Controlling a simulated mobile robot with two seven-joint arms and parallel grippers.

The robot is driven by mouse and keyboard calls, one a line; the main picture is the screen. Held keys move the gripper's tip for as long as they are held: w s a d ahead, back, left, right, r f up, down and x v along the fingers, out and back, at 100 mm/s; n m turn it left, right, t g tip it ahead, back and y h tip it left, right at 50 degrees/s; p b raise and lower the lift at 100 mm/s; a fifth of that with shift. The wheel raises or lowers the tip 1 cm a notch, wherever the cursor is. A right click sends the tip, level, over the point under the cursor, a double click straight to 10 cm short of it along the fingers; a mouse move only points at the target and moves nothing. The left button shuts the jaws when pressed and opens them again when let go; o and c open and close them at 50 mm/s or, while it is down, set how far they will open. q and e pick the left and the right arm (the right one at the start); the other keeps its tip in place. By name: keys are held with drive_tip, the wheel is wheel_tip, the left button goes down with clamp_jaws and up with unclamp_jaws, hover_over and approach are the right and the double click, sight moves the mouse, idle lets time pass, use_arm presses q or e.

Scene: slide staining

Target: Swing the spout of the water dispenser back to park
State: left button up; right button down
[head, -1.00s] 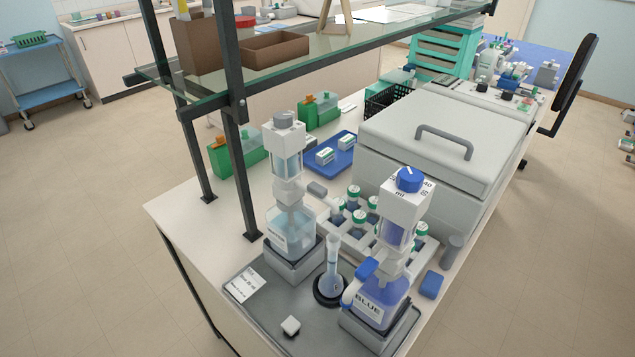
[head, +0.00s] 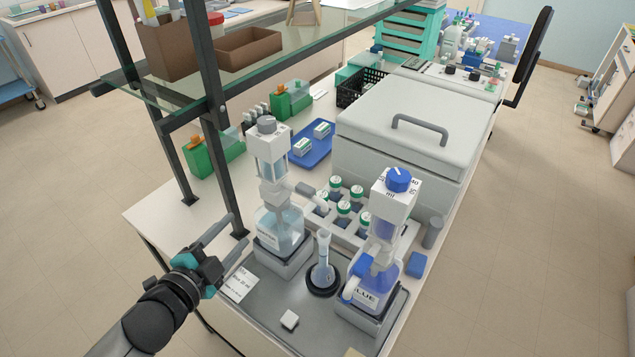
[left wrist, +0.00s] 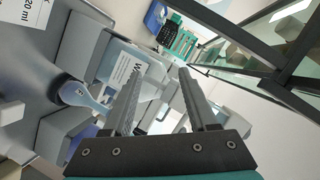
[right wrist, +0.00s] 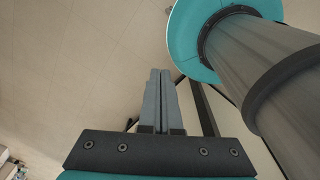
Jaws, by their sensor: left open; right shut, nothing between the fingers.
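The water dispenser (head: 268,160) is a clear bottle with a white pump head and grey cap, standing on a grey block at the left of the tray. Its spout (head: 308,189) points right in the head view, over the back of the flask area. My left gripper (head: 234,234) is open and empty, left of the water bottle and apart from it. In the left wrist view the labelled water bottle (left wrist: 124,72) lies beyond the open fingers (left wrist: 160,78). My right gripper (right wrist: 159,72) is shut and empty over bare floor, outside the head view.
A flask (head: 323,268) stands in a black ring on the grey tray (head: 262,318). The blue dispenser (head: 378,240) stands to its right. Green-capped bottles (head: 343,209) sit in a rack behind. A shelf post (head: 219,135) rises left of the water dispenser.

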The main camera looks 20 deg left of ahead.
sight(312, 190)
use_arm(q)
drive_tip(key=s+d+r+m+g+h, duration=0.2)
drive_tip(key=s+d+r+m+h, duration=0.15)
drive_tip(key=r+m+h, duration=0.7)
drive_tip(key=w+d+m+p, duration=0.1)
drive_tip(key=w+d, duration=0.2)
drive_tip(key=w, duration=0.1)
drive_tip(key=w+d+f+m+p, duration=0.1)
drive_tip(key=w+d, duration=0.3)
drive_tip(key=w+d+f+m+p, duration=0.1)
drive_tip(key=w+d, duration=0.3)
drive_tip(key=shift+d, duration=0.1)
use_arm(e)
drive_tip(key=r, duration=0.2)
drive_tip(key=a+r, duration=0.1)
drive_tip(key=shift+a+r, duration=0.1)
drive_tip(key=shift+r, duration=0.25)
use_arm(q)
clamp_jaws()
drive_tip(key=shift+r, duration=0.1)
idle(0.4)
